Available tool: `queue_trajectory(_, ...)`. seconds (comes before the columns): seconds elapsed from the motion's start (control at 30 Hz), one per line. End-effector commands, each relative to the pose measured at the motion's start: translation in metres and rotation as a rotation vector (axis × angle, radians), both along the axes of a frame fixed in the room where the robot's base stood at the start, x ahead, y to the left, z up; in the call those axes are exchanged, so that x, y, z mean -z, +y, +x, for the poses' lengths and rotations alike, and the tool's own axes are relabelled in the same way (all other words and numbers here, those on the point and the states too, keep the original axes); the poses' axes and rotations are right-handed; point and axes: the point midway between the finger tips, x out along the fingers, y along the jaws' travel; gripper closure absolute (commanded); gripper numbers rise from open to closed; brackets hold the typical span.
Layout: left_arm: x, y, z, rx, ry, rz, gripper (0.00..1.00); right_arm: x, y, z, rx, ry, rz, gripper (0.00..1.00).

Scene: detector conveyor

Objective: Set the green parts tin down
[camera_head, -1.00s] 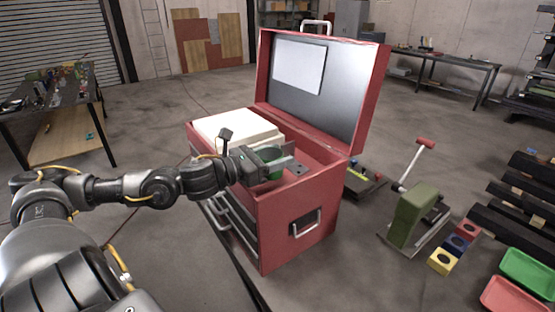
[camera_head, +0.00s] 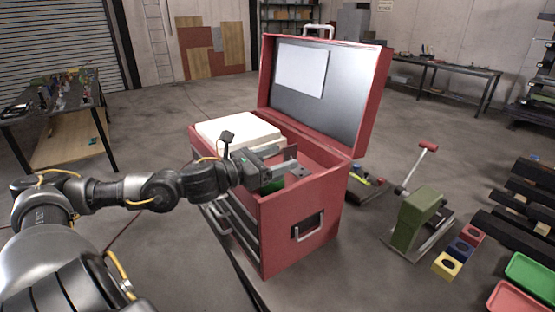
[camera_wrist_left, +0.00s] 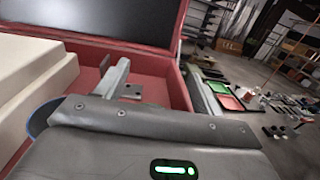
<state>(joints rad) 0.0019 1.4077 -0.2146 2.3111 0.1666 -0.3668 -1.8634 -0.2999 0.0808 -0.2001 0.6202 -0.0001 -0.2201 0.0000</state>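The green parts tin (camera_head: 272,186) shows in the head view as a small green patch low inside the open red tool chest (camera_head: 285,240). My left gripper (camera_head: 284,170) is over the chest's front part, just above the tin, and hides most of it. In the left wrist view the two fingers of my left gripper (camera_wrist_left: 158,85) stand apart with nothing between them. The tin cannot be made out in that view. My right gripper is not in view.
A cream block (camera_head: 238,130) fills the chest's left side, close to my left wrist. The raised lid (camera_head: 325,95) stands behind. A green press (camera_head: 415,215) and coloured blocks (camera_head: 461,249) are on the floor at right.

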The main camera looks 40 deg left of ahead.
Motion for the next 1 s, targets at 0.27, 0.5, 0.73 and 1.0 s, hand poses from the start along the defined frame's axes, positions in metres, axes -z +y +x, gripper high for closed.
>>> queue_trajectory(0.27,0.016,-0.003,-0.003,0.008,0.032,0.002,0.23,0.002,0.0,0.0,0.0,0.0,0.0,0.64)
queue_trajectory(0.5,0.004,-0.003,-0.003,0.008,0.032,0.0,0.23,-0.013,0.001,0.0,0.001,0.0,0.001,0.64)
queue_trajectory(0.73,0.003,0.005,-0.017,0.004,0.035,0.009,0.23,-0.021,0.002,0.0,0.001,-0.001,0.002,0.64)
queue_trajectory(1.0,-0.004,0.01,-0.039,0.012,0.026,0.005,0.23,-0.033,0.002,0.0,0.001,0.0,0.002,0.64)
